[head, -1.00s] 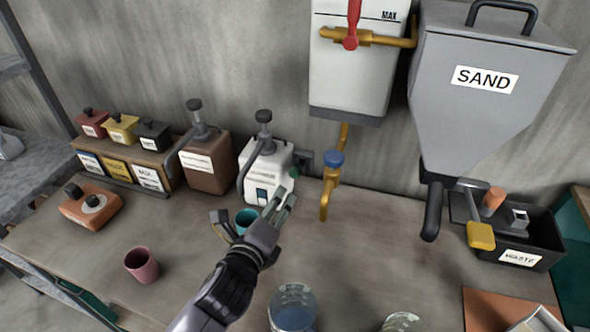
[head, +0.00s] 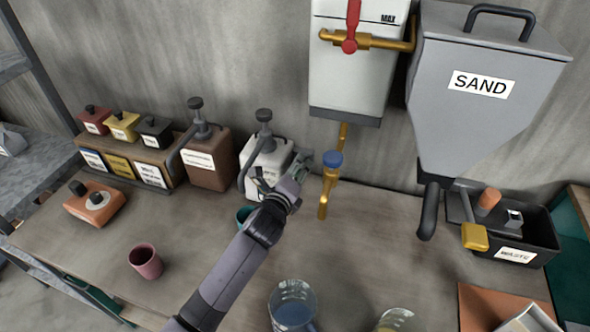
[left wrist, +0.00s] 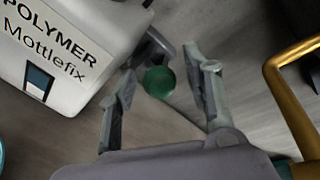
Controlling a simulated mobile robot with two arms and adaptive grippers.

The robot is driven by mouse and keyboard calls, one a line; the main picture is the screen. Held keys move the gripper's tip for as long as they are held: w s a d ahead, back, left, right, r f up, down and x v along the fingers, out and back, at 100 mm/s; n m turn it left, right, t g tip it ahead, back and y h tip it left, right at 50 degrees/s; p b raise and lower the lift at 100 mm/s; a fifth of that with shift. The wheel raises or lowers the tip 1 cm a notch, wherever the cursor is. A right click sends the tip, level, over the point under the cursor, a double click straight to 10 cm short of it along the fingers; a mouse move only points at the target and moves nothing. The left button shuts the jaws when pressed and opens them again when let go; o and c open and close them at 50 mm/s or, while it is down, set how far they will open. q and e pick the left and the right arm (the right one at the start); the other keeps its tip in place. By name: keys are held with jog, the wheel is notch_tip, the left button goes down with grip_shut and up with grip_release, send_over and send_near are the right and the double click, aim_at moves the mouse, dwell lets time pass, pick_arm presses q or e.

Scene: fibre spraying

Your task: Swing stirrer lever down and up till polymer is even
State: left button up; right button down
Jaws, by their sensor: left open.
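The white polymer jug (head: 266,160) stands at the back of the bench against the wall, with a grey pump head on top. In the left wrist view its label (left wrist: 45,45) reads "POLYMER Mottlefix". A green round knob (left wrist: 159,82) on a dark grey stirrer lever (left wrist: 153,50) sticks out from the jug's right side. My left gripper (head: 299,171) is at the jug's right side and hides the knob in the head view. In the left wrist view its open fingers stand either side of the knob, apart from it. My right gripper is not in view.
A brass tap (head: 329,185) with a blue knob is just right of my left gripper. A teal cup (head: 244,215) is partly behind my arm. A glass beaker (head: 293,306) stands in front. A brown jug (head: 207,162) is to the left. A waste bin (head: 515,250) is far right.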

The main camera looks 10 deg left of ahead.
pick_arm(q)
grip_shut()
dwell(0.7)
